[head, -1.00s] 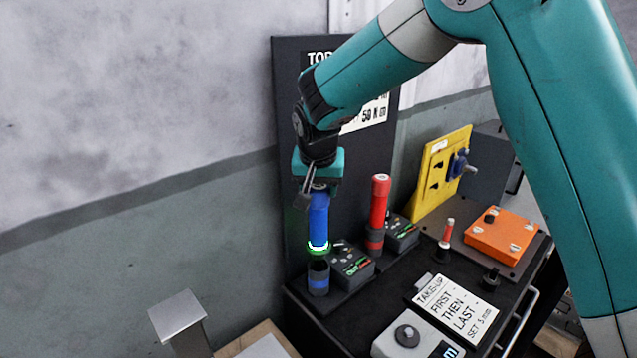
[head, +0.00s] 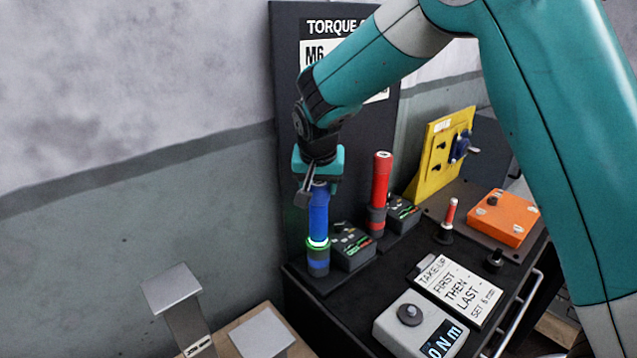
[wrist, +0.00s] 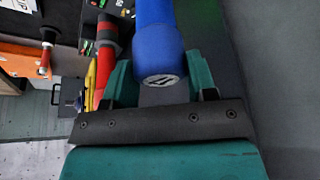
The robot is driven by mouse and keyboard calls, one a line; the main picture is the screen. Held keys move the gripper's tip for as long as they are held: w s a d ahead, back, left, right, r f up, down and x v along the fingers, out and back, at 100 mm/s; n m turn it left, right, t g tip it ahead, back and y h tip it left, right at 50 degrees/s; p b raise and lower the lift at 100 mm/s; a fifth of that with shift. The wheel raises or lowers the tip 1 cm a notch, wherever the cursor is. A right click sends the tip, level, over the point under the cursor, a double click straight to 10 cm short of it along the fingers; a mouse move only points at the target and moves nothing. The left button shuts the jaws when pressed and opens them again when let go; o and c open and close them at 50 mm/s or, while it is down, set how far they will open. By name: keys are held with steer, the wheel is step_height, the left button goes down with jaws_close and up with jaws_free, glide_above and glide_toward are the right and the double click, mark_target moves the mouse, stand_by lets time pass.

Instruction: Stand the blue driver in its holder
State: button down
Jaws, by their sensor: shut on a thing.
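The blue driver (head: 318,215) stands upright with its lit green ring just at the top of its holder (head: 318,264), a dark cup with a blue band at the left of the black bench. The driver's lower end is hidden in the holder. My gripper (head: 314,188) is shut on the upper end of the driver from above. In the wrist view the driver (wrist: 160,45) lies between the teal fingers (wrist: 163,88).
A red driver (head: 381,178) stands in its own holder to the right. Small control boxes (head: 352,246) stand beside the holders. A yellow plate (head: 441,155), an orange box (head: 502,217), a small red-handled tool (head: 449,217) and a grey meter (head: 418,325) occupy the bench further right.

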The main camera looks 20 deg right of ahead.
steer(key=shift+f, duration=0.1)
steer(key=c, duration=0.6)
jaws_free()
steer(key=shift+o, duration=1.3)
